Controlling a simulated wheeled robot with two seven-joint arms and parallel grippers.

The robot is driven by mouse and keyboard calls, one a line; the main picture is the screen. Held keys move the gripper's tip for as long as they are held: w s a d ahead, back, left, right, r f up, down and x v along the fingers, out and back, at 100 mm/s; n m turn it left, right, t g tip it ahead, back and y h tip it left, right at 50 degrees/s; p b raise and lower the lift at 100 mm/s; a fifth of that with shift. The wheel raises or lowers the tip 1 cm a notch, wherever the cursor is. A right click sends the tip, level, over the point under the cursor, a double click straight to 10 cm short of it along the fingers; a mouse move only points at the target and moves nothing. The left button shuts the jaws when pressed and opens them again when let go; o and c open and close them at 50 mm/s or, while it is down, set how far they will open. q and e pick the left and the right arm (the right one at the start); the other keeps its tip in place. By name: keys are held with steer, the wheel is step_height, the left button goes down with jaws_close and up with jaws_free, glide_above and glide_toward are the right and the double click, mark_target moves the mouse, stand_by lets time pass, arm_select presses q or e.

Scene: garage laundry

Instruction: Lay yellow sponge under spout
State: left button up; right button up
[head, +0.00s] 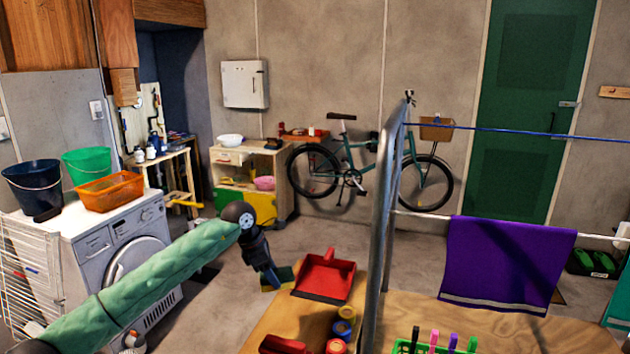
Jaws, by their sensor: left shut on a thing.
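My left arm, in a green sleeve, reaches in from the lower left of the head view. Its black gripper (272,279) points down beside the left edge of the wooden table and is shut on a small yellow and dark block (285,273), which looks like the yellow sponge. The fingers cover part of it. It is held in front of the red dustpan's left side. I cannot make out a spout in this view. My right gripper is not in view.
A red dustpan (325,277), blue and red round items (343,329) and a green caddy (432,347) are on the wooden table (480,328). A metal post (384,220) rises in front. A washing machine (118,245) with buckets stands left. Floor behind the table is open.

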arm_select(q)
steer(key=w+a+f+n+t+y, duration=0.1)
steer(key=a+f+n, duration=0.15)
steer(key=a, duration=1.15)
steer(key=w+a+f+n+t, duration=0.1)
steer(key=w+a+n, duration=0.15)
steer(key=a, duration=1.05)
steer(key=a+f+n+y, duration=0.1)
steer(key=a+n, duration=0.2)
steer(key=a, duration=1.1)
steer(key=s+d+r+m+g, duration=0.1)
steer(key=s+d+m+g, duration=0.35)
steer(key=d+m, duration=0.8)
steer(key=s+d+m+g, duration=0.3)
steer(key=s+d+m, duration=0.2)
steer(key=d+m, duration=0.75)
steer(key=s+d+f+m+y, duration=0.1)
steer(key=s+d+f+m, duration=0.1)
steer(key=s, duration=0.6)
steer(key=s+d+f+m+y, duration=0.1)
steer(key=s+d+f, duration=0.4)
steer(key=s+f, duration=0.2)
steer(key=shift+s+m, duration=0.4)
steer(key=shift+s, duration=0.55)
steer(key=shift+d, duration=0.15)
